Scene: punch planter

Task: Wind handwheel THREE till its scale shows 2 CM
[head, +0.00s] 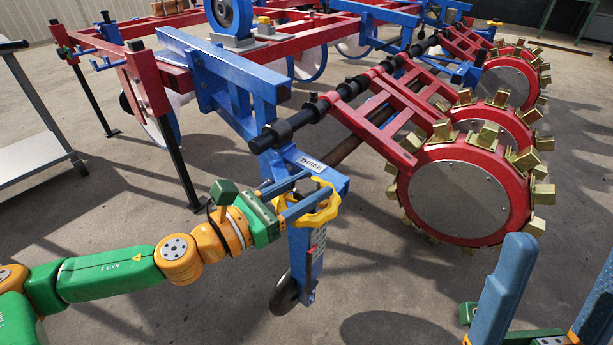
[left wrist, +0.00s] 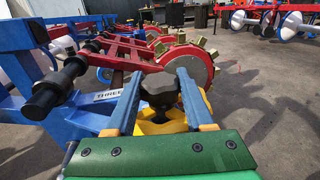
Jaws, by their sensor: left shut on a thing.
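The yellow handwheel (head: 329,214) sits on top of a blue post beside the label THREE (head: 311,164). The wheel (left wrist: 165,127) and label (left wrist: 108,97) also show in the left wrist view. My left gripper (head: 318,190) reaches in from the left and is shut on the handwheel. In the left wrist view its blue fingers lie on both sides of the dark hub (left wrist: 160,90). A scale strip (head: 318,243) runs down the post; its reading is too small to tell. My right gripper (head: 563,255) is open and empty at the lower right.
A small dark support wheel (head: 285,294) is at the foot of the post. A large red wheel with brass cups (head: 465,200) stands right of it. The blue beam and dark shaft (head: 290,127) lie behind. A grey table (head: 35,160) is at far left. The floor in front is clear.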

